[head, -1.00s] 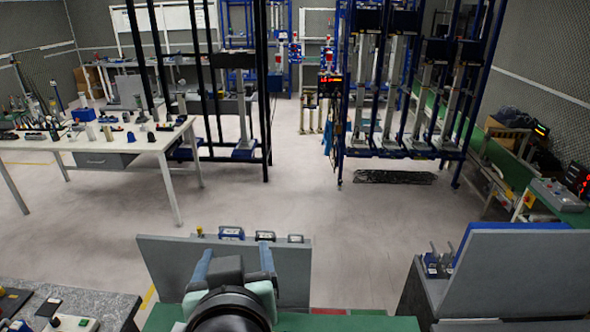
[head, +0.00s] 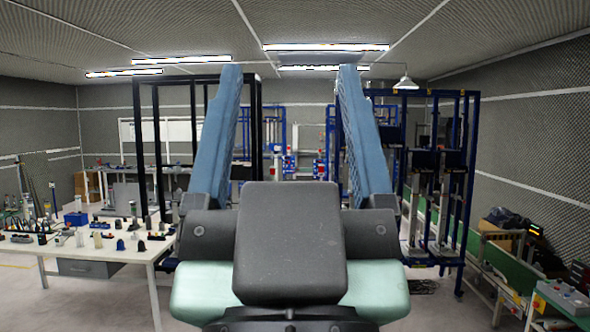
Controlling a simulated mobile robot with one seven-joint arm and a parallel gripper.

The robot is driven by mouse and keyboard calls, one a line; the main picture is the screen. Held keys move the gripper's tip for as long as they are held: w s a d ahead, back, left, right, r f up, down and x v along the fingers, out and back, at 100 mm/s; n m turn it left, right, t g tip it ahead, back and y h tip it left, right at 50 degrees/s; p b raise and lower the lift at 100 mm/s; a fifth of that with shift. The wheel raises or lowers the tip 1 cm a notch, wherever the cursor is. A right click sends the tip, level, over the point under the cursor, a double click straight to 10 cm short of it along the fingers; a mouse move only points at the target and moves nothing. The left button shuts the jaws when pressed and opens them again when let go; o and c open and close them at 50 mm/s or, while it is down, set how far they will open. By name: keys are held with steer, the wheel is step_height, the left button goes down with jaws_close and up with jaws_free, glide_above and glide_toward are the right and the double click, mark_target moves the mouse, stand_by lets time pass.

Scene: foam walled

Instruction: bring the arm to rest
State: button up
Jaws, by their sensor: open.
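My gripper (head: 290,130) fills the middle of the head view, close to the camera. Its two long blue fingers point up and stand wide apart. The space between them is empty, and the back of the room shows through it. The dark grey palm block and the pale green arm part below it are mine. The gripper touches nothing that I can see. It hides the middle of the floor and part of the racks behind.
A white table (head: 150,252) with several small items stands at the left. A black frame (head: 138,140) rises behind it. A blue rack (head: 470,165) stands at the right, with a green conveyor (head: 495,268) along the right wall. Ceiling lamps (head: 325,47) hang above.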

step_height(320, 180, down, 15)
steer(key=b, duration=1.3)
steer(key=shift+d+b, duration=0.25)
steer(key=shift+b, duration=0.15)
